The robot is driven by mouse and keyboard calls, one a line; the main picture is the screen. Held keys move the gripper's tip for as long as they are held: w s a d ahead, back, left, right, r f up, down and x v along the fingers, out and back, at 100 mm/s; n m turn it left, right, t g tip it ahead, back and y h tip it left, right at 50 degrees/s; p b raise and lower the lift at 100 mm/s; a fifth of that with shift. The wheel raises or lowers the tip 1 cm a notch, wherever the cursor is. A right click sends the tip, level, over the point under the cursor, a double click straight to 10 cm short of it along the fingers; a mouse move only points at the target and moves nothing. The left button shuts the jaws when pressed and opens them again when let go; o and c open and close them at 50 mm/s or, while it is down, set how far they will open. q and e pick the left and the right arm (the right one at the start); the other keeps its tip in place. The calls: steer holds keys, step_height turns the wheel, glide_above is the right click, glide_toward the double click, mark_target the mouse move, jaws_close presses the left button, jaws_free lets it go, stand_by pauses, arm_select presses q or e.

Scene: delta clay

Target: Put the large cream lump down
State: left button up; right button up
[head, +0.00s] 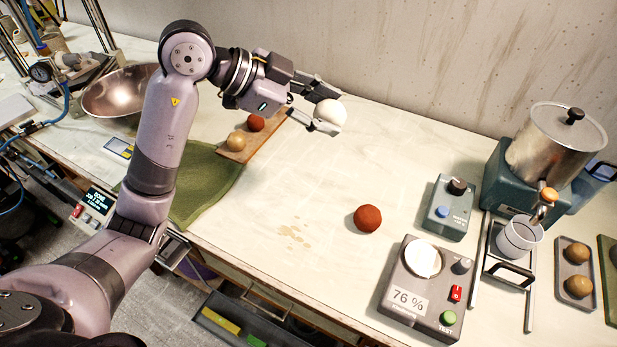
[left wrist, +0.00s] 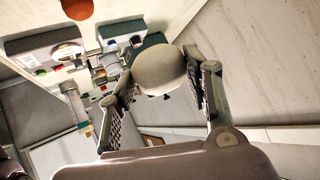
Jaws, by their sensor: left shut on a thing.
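The large cream lump (head: 330,112) is held between the fingertips of my left gripper (head: 325,108), above the back part of the pale bench (head: 310,210). In the left wrist view the lump (left wrist: 160,70) sits between the two fingers of my left gripper (left wrist: 160,88). The left gripper is shut on it. The lump appears raised off the bench, though its exact height is hard to tell. My right gripper is not in view.
A red-brown ball (head: 367,218) lies mid-bench. A wooden board (head: 232,152) holds a tan ball and another red-brown ball beside a green cloth (head: 205,185). A tester showing 76 % (head: 408,299), a blue-button box (head: 437,215) and a metal pot (head: 552,148) stand right. The central bench has free room.

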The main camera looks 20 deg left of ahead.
arm_select(q)
step_height(320, 180, down, 7)
glide_above(320, 195)
step_height(320, 195, down, 6)
steer(key=shift+r, duration=0.1)
steer(key=shift+f+b, duration=0.3)
steer(key=shift+f, duration=0.3)
step_height(320, 195, down, 4)
steer(key=shift+r, duration=0.2)
steer(key=shift+w+f, duration=0.1)
steer(key=shift+f, duration=0.25)
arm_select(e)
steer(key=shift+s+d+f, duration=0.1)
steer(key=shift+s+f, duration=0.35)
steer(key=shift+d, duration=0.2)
arm_select(q)
steer(key=o, duration=1.4)
steer(key=shift+f, duration=0.15)
steer(key=shift+c, duration=0.2)
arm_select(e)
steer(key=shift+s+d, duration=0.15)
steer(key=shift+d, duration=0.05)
